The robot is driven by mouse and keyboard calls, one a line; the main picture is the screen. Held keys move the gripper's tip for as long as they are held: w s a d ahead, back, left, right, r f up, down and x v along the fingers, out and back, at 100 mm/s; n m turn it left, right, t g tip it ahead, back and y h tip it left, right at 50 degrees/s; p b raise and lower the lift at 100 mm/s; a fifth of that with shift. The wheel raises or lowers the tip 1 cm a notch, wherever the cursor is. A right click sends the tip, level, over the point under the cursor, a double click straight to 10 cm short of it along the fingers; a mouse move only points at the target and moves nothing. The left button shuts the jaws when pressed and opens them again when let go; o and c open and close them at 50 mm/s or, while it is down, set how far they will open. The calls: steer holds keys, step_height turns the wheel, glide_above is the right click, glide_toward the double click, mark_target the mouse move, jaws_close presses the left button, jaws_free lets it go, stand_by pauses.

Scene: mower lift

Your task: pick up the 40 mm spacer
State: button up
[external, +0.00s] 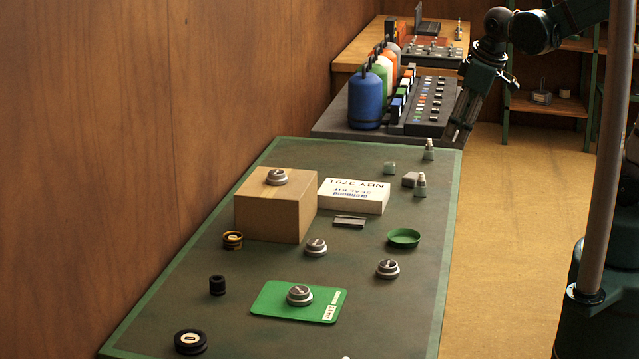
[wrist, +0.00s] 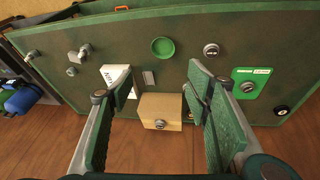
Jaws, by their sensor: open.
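Several squat silver round pieces with dark tops could be the spacer; I cannot read their sizes. One (external: 277,177) is on the cardboard box (external: 265,218), and shows in the wrist view (wrist: 160,124). One (external: 315,248) stands on the bare table before the box; my fingers seem to hide it in the wrist view. One (external: 387,269) stands farther right, also in the wrist view (wrist: 210,49). One (external: 299,295) sits on the green labelled mat (external: 268,300). My gripper (external: 458,128) is open and empty, above the table's far right end; its fingers frame the wrist view (wrist: 160,88).
A white seal-kit box (external: 353,196), dark bar (external: 350,221) and green dish (external: 404,238) lie mid-table. Black and banded rings (external: 232,239) stand along the left. Small fittings (external: 420,186) are at the right edge. Coloured bottles (external: 366,100) stand on the bench behind.

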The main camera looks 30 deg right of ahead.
steer(key=w+a+f+n+g+b, duration=0.25)
steer(key=a+f+n, duration=0.35)
steer(key=a+f, duration=0.55)
steer(key=n+g+h+b, duration=0.1)
steer(key=n+g+b, duration=0.1)
steer(key=n+b, duration=0.25)
glide_above(388, 264)
steer(key=p, duration=0.1)
steer(key=shift+t, duration=0.25)
step_height(388, 264, down, 12)
steer(key=shift+s+r, duration=0.15)
steer(key=shift+r, duration=0.05)
steer(key=shift+f, duration=0.1)
steer(key=shift+f, duration=1.2)
steer(key=shift+f+b, duration=0.8)
steer(key=shift+f, duration=1.8)
steer(key=c, duration=1.1)
